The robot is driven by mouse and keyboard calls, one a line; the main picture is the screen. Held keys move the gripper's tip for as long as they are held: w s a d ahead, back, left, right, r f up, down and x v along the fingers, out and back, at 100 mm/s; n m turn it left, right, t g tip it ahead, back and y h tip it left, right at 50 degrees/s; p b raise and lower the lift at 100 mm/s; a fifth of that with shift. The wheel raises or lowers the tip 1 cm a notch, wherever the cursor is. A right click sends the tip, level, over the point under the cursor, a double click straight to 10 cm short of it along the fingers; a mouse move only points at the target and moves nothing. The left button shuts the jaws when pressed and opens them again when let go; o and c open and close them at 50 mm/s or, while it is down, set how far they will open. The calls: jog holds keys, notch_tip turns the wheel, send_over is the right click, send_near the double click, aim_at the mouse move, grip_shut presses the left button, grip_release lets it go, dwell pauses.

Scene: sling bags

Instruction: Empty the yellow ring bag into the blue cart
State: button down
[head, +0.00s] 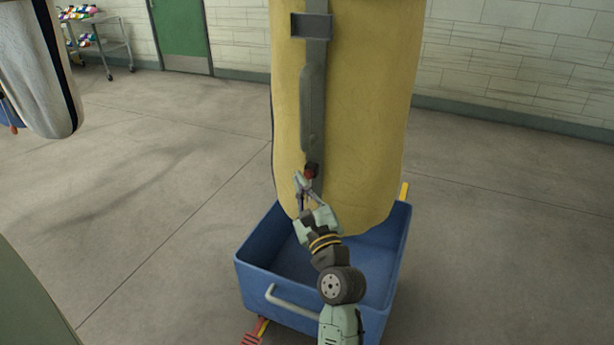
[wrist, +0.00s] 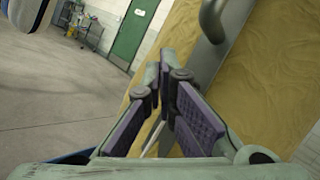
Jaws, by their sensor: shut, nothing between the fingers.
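The yellow bag (head: 365,120) hangs upright, its rounded lower end over the blue cart (head: 262,255). A grey strip (head: 315,75) runs down its front, with a small red and dark piece (head: 311,170) at the lower end. My gripper (head: 302,183) is shut and empty, just below and left of that piece; I cannot tell whether they touch. In the wrist view my gripper's purple-padded fingers (wrist: 163,72) meet in front of the yellow cloth (wrist: 265,85). A curved grey handle (wrist: 211,22) on the strip is above right of them. No ring is clearly visible.
Another hanging bag, pale with a dark edge (head: 40,70), is at the upper left. A shelf trolley (head: 105,48) and a green door (head: 180,35) stand at the back. The cart has a pale push bar (head: 292,303). Floor to the left is clear.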

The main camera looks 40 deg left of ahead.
jog(key=shift+w, duration=0.1)
jog(key=shift+w+a, duration=0.1)
jog(key=shift+w, duration=0.2)
jog(key=shift+w+a, duration=0.15)
jog(key=shift+w, duration=0.4)
dwell(0.7)
jog(key=shift+s, duration=0.1)
jog(key=shift+s+d+p, duration=0.25)
jog(key=shift+s+p, duration=0.35)
jog(key=shift+s, duration=0.25)
jog(key=shift+s+d+p, duration=0.2)
jog(key=shift+s+p, duration=0.15)
jog(key=shift+s, duration=0.45)
jog(key=shift+s+d+p, duration=0.2)
jog(key=shift+s+p, duration=0.1)
jog(key=shift+s, duration=0.55)
jog(key=shift+s+d+p, duration=0.2)
jog(key=shift+s+p, duration=0.15)
jog(key=shift+s, duration=0.45)
